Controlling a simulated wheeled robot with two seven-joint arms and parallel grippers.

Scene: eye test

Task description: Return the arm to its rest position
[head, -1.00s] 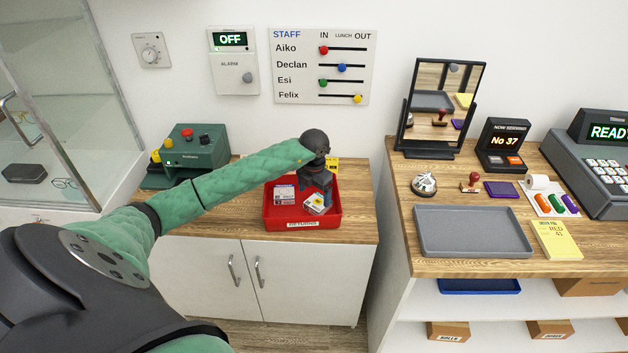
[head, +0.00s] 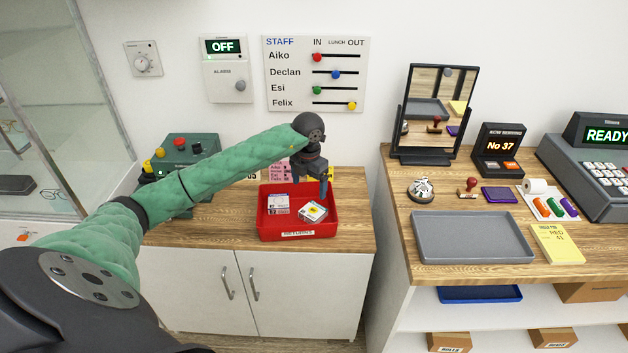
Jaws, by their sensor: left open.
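My left arm, in a green sleeve, reaches in from the lower left of the head view. Its left gripper (head: 310,186) points down above the back part of the red tray (head: 296,235). The blue fingers are apart with nothing seen between them. Two small boxes lie in the tray: a white one (head: 277,205) at the left and a white and yellow one (head: 313,211) at the right. Both are apart from the fingers as far as I can see. My right gripper is not in view.
A green machine with buttons (head: 184,150) stands partly behind my arm. A pink note (head: 282,171) is behind the tray. On the right counter are a mirror (head: 436,110), a grey tray (head: 470,238), a bell (head: 421,190), a stamp (head: 468,187) and a till (head: 595,165). A glass case is at the left.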

